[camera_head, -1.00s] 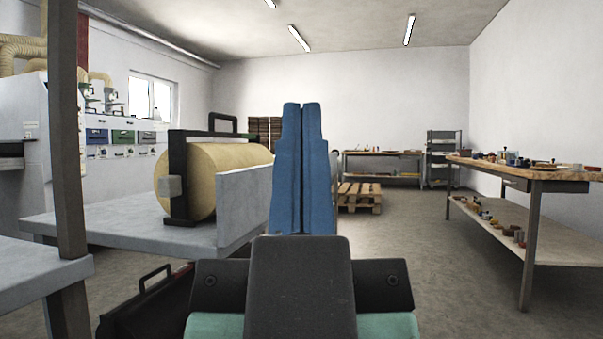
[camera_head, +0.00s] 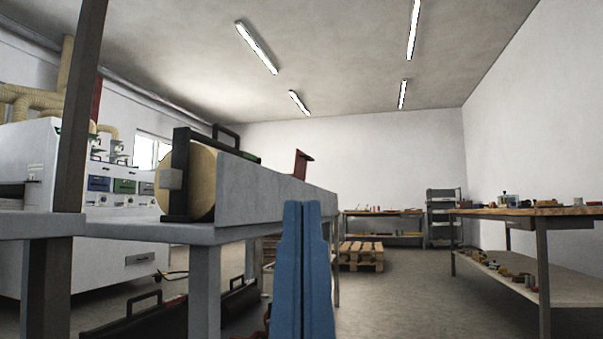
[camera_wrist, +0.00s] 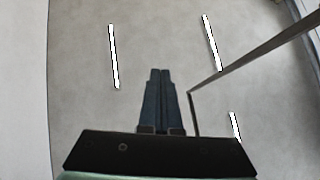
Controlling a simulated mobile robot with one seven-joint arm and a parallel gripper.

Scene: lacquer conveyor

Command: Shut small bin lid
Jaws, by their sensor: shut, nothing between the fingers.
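My gripper (camera_head: 302,206) stands at the bottom centre of the head view, its blue fingers pointing up and pressed together, with nothing between them. In the wrist view the shut fingers (camera_wrist: 160,75) point toward the ceiling, with nothing in front of them. I cannot pick out a small bin or its lid for certain in either view. Dark boxes with handles (camera_head: 140,316) lie low under the conveyor at the left. Whether one is the bin cannot be told. My fingers are apart from them, to their right.
A grey conveyor (camera_head: 255,183) with a wood-coloured roll (camera_head: 201,182) stands left of my gripper, a dark post (camera_head: 80,120) nearer. A workbench (camera_head: 540,211) is at the right. A pallet (camera_head: 360,255) lies further back. The floor between gripper and workbench is clear.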

